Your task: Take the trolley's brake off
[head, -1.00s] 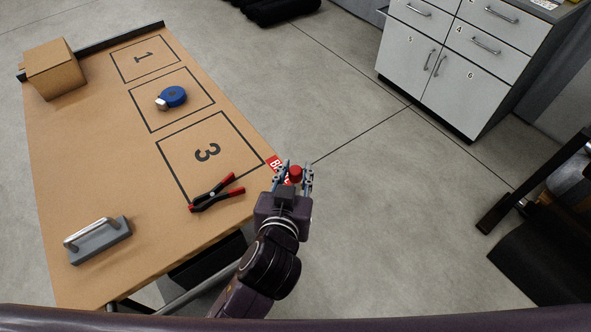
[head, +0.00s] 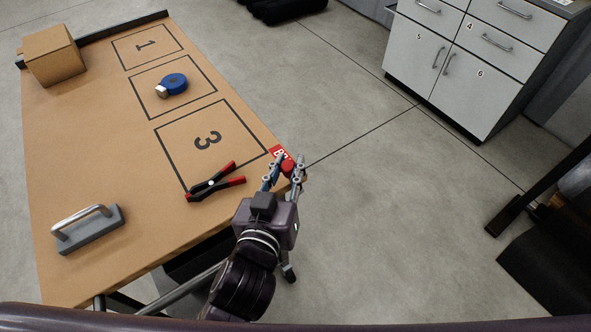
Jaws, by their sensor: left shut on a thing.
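The trolley (head: 90,160) has a tan top and fills the left of the head view. At its right corner is a red label (head: 279,153), partly covered. The brake's red knob (head: 288,166) sits beside this label. My left gripper (head: 285,170) is shut on the red knob, with a finger on either side of it. The gripper hides the brake's lower part. My right gripper is not in view.
On the top lie red-and-black pliers (head: 212,183), a blue tape measure (head: 173,85), a cardboard box (head: 54,56) and a grey block with a metal handle (head: 88,230). A grey cabinet (head: 450,70) stands at back right. The floor (head: 380,200) between is clear.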

